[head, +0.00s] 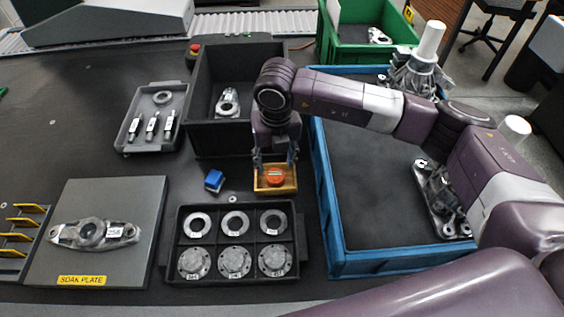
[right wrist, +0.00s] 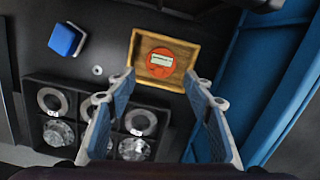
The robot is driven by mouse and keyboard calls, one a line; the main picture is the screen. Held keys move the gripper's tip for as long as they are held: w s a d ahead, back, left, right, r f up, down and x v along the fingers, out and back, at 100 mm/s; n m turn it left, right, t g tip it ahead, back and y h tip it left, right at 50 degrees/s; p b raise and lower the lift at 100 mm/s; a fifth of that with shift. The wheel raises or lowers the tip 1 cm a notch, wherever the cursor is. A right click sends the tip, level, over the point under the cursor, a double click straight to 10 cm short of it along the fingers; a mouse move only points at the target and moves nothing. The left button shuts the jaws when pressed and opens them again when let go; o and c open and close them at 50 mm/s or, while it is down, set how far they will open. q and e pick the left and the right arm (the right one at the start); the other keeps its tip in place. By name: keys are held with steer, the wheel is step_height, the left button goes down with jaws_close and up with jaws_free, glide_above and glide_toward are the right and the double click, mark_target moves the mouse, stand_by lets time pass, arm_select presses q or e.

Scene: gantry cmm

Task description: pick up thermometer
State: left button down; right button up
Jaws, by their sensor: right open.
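The thermometer appears to be the round orange-red device with a small pale display (right wrist: 161,62), lying in a small wooden tray (right wrist: 138,41). In the head view the orange device (head: 275,177) sits in the same tray (head: 262,189) in front of the black bin. My right gripper (head: 275,161) points down just above the tray, its fingers partly hiding the tray's back. In the right wrist view my right gripper (right wrist: 158,90) is open and empty, with the tray beyond its fingertips. My left gripper is not in view.
A blue block (head: 214,181) lies left of the tray. A black rack (head: 170,243) of rings and flanges stands in front. A blue crate (head: 326,215) is close on the right, and a black bin (head: 200,100) behind. A soak plate (head: 150,215) lies at left.

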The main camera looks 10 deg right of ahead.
mark_target(275, 175)
steer(key=f, duration=0.2)
steer(key=f+p, duration=0.1)
steer(key=f, duration=0.1)
steer(key=w+f, duration=0.1)
steer(key=f, duration=0.2)
steer(key=shift+f, duration=0.1)
steer(key=shift+d, duration=0.1)
steer(key=c, duration=1)
